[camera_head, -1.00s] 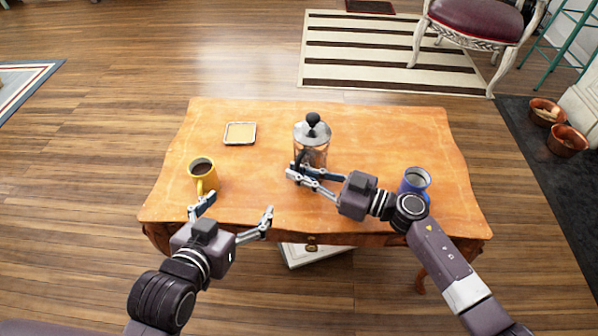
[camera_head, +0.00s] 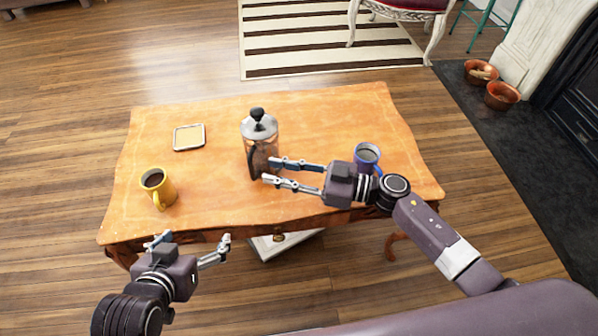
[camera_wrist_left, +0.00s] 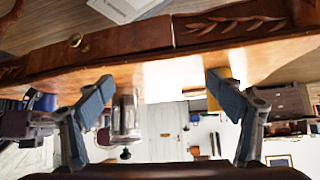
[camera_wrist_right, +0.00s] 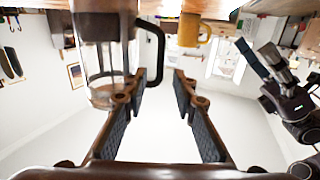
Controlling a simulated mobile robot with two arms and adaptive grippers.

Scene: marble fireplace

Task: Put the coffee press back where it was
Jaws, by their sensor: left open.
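The coffee press (camera_head: 262,150), glass with a metal lid and black knob, stands upright on the wooden table. Its black handle faces the near side. My right gripper (camera_head: 270,173) is open just right of the press and handle, its fingers spread and pointing left. In the right wrist view, which is upside down, the press (camera_wrist_right: 105,50) is at upper left and its handle (camera_wrist_right: 157,50) lies ahead of the finger gap; no grip shows. My left gripper (camera_head: 193,240) is open and empty off the table's front edge.
On the table (camera_head: 320,115) are a square tan coaster (camera_head: 188,137) at back left, a yellow mug of coffee (camera_head: 160,192) at front left, and a blue mug (camera_head: 367,158) right, close behind my right arm. The table's middle back is clear.

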